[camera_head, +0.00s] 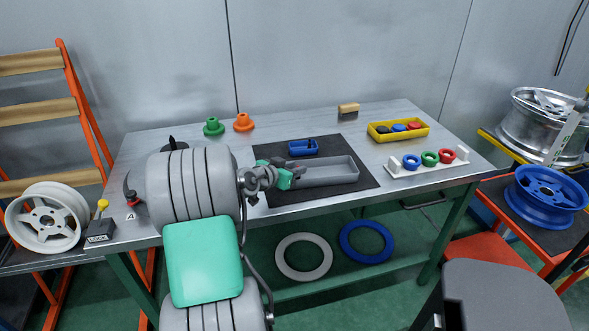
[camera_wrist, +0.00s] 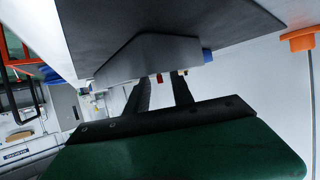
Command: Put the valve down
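My gripper (camera_head: 298,172) is low over the left end of a grey tray (camera_head: 345,172) on the dark mat. In the wrist view, my gripper's two dark fingers (camera_wrist: 160,88) stand apart with a visible gap between them. They reach toward the rim of the grey tray (camera_wrist: 150,55), which appears upside down there. I see no valve between the fingers; their tips are small and partly dark against the tray. I cannot make out a valve in the tray. A small blue tray (camera_head: 300,153) behind it holds a dark item too small to identify.
A yellow tray (camera_head: 398,138) with coloured pieces and a white stand (camera_head: 425,168) with blue, green and red rings are at the right. Green (camera_head: 213,127) and orange (camera_head: 243,123) cones stand at the back left. A wooden block (camera_head: 348,109) lies at the back.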

